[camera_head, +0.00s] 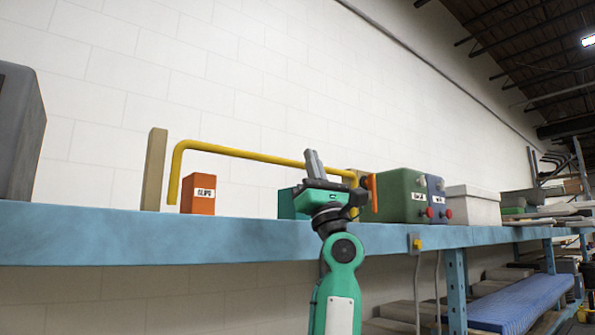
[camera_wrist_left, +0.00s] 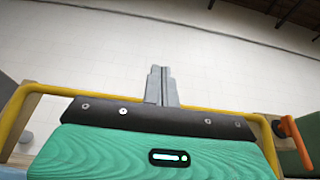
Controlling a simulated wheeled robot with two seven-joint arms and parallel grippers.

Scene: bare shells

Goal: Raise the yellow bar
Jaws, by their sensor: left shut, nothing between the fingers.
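The yellow bar (camera_head: 245,154) is a bent tube above the blue shelf. Its left end bends down in front of a wooden post (camera_head: 154,170), and its right end runs behind my gripper toward an orange handle (camera_head: 372,191). In the left wrist view the yellow bar (camera_wrist_left: 22,97) passes behind the gripper body, with its right part (camera_wrist_left: 262,124) near the orange handle (camera_wrist_left: 296,140). My left gripper (camera_head: 313,160) points up in front of the bar's right part. In the left wrist view its fingers (camera_wrist_left: 161,72) are together and empty. My right gripper is not in view.
The blue shelf (camera_head: 120,238) spans the view. On it are an orange box (camera_head: 198,194), a green box (camera_head: 399,194), a blue box (camera_head: 437,199), a light grey bin (camera_head: 472,206) and a dark grey case (camera_head: 20,130) at far left. The wall above is clear.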

